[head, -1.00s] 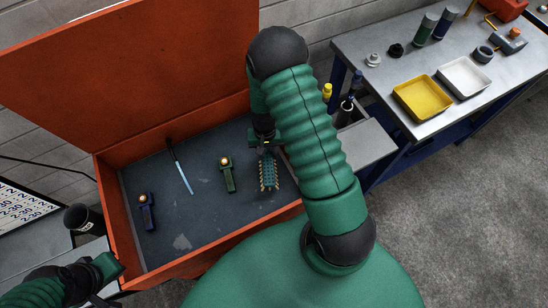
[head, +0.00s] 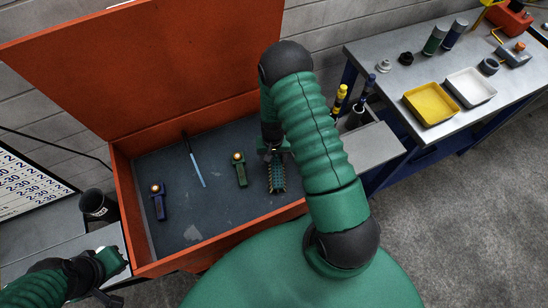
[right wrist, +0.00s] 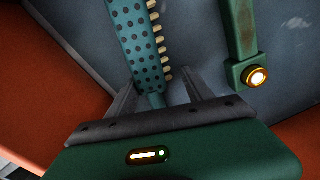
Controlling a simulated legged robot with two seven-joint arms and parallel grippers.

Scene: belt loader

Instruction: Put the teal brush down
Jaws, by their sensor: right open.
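The teal brush (head: 277,178) lies on the dark floor of the orange box (head: 124,190), near its right side. In the right wrist view the brush (right wrist: 139,45) shows dark dots and a row of pale bristles, with its narrow end between my fingers. My right gripper (head: 272,148) is over that end, partly covered by my own arm in the head view. In the right wrist view its two fingers (right wrist: 160,92) stand apart on either side of the brush. My left gripper (head: 112,262) is at the lower left, outside the box; its fingers are not clear.
In the box lie a green tool with a gold button (head: 240,170), a blue one (head: 158,201) and a thin light-blue-tipped stick (head: 195,163). The raised lid (head: 130,70) stands behind. A metal bench (head: 410,90) with a yellow tray (head: 431,104) is at the right.

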